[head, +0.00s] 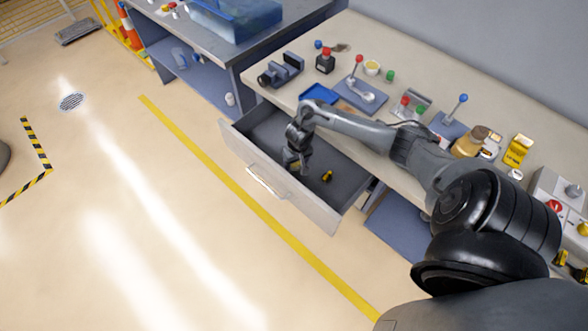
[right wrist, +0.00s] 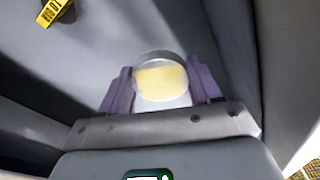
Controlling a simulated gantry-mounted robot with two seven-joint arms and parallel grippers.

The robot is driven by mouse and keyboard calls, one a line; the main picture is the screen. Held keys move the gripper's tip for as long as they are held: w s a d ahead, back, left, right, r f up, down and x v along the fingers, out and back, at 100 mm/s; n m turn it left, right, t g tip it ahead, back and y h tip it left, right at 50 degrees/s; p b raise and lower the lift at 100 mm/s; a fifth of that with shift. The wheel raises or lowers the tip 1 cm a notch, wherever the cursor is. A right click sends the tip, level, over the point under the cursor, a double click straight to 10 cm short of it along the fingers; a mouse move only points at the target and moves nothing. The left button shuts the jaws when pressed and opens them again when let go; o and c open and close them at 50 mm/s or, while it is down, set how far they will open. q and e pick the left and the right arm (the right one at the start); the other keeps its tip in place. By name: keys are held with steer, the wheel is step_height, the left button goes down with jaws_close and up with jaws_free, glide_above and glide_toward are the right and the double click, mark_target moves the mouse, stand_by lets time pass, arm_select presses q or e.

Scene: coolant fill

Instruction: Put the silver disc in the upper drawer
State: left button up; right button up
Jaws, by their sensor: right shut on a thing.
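The upper drawer (head: 262,180) is pulled open from the workbench, its grey interior showing. My right gripper (head: 303,168) reaches down inside the drawer's outline, near its front panel. In the right wrist view its two purple fingers are shut on the silver disc (right wrist: 162,80), which has a pale yellow face or reflection. The drawer floor (right wrist: 120,35) shows behind the disc; I cannot tell whether the disc touches it. The disc is too small to make out in the head view. My left gripper is not in view.
A small yellow-and-black item (head: 327,176) lies in the drawer beside the gripper; it also shows in the right wrist view (right wrist: 54,12). The bench top (head: 335,62) above holds a vise (head: 281,70), a blue tray (head: 319,94) and several small parts. The floor in front is clear.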

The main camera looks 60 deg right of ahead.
mark_target(294, 167)
steer(key=shift+w+d+f, duration=0.2)
steer(key=shift+w+f, duration=0.1)
steer(key=shift+w, duration=0.25)
steer(key=shift+f+b, duration=1.15)
steer(key=shift+f, duration=0.95)
steer(key=shift+r, duration=0.1)
steer(key=o, duration=0.9)
steer(key=shift+c, duration=0.2)
